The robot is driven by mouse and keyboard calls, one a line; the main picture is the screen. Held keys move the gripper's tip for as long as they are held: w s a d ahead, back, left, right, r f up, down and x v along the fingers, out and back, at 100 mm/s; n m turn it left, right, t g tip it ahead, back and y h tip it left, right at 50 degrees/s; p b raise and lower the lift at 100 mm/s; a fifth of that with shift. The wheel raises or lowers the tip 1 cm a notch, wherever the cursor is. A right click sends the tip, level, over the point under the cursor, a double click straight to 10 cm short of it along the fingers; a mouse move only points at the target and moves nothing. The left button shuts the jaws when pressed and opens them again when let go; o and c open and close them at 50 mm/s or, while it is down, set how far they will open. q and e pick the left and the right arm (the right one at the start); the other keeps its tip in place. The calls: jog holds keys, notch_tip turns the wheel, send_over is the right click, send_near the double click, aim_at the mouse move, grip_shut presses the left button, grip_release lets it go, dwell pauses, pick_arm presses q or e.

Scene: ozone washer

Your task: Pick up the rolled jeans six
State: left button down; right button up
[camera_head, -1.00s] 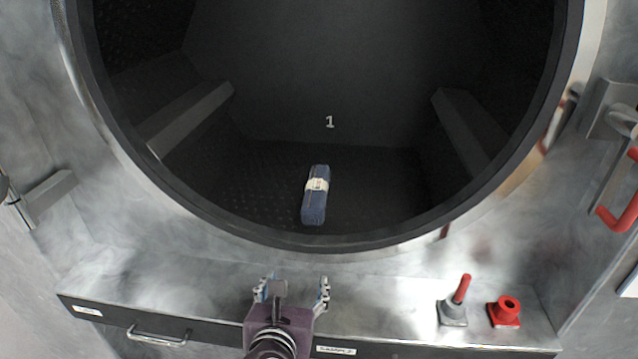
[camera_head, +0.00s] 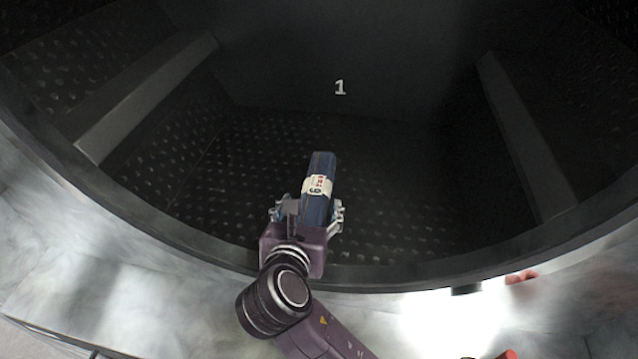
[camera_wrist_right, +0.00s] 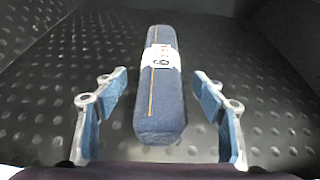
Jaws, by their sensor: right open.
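The rolled jeans six (camera_head: 321,166) is a dark blue roll with a white paper band marked 6. It lies on the dimpled floor of the drum, pointing inward. My right gripper (camera_head: 308,211) is inside the drum at the near end of the roll, open, with one finger on each side of it. In the right wrist view the roll (camera_wrist_right: 160,110) sits between the open fingers of the right gripper (camera_wrist_right: 158,115), with a gap on both sides. My left gripper is not in view.
The drum's dark round rim (camera_head: 400,277) curves below my right arm. Raised ribs stand on the drum wall at left (camera_head: 150,95) and right (camera_head: 525,135). The drum floor around the roll is clear. Part of a red object (camera_head: 508,354) shows at the bottom edge.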

aim_at(316, 191)
jog(key=shift+x, duration=0.85)
jog(key=x, duration=0.4)
jog(key=shift+w+d+r+p, duration=0.1)
jog(key=shift+w+d+p, duration=0.05)
jog(key=shift+w+p, duration=0.2)
jog(key=shift+w, duration=0.1)
jog(key=c, duration=1.5)
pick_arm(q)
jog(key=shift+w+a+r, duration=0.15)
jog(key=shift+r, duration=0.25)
pick_arm(e)
jog(key=shift+c, duration=0.3)
jog(key=shift+r, duration=0.1)
